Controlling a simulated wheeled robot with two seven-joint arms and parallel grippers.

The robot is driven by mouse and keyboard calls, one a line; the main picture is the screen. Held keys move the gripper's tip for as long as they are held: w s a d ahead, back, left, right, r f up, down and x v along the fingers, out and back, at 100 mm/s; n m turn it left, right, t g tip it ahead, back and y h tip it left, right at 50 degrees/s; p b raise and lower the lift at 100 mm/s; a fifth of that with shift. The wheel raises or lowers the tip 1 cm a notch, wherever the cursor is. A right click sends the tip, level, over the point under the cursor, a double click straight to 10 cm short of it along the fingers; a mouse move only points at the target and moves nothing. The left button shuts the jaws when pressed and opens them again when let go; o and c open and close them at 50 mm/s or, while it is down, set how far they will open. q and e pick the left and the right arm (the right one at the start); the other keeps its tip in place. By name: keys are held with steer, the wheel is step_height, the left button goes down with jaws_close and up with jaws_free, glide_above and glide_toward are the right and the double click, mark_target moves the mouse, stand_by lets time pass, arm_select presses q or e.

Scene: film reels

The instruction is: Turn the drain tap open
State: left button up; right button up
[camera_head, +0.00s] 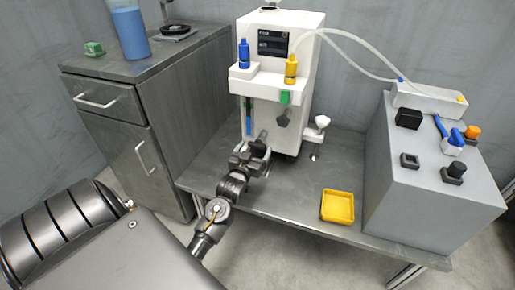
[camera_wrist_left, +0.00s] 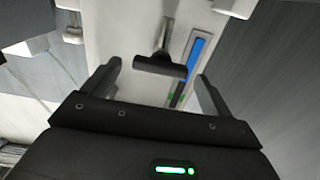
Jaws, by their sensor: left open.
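The drain tap (camera_wrist_left: 160,64) shows in the left wrist view as a dark T-shaped handle on a stem, on the front of the white machine (camera_head: 272,88). My left gripper (camera_head: 252,147) is open in front of the machine's lower front. In the left wrist view the tap handle lies between its two spread fingers, with a visible gap on each side. I cannot tell the depth between fingertips and handle. In the head view the gripper and wrist hide part of this area. My right gripper is out of view.
A blue level tube (camera_head: 248,116) is beside the tap. A yellow tray (camera_head: 338,206) sits on the metal table (camera_head: 290,205). A grey control box (camera_head: 425,195) stands at the right, a metal cabinet (camera_head: 165,110) at the left. The table between gripper and tray is clear.

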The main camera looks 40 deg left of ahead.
mark_target(256, 146)
arm_select(q)
steer(key=shift+b+x, duration=0.3)
steer(key=shift+x, duration=1.25)
steer(key=c, duration=1)
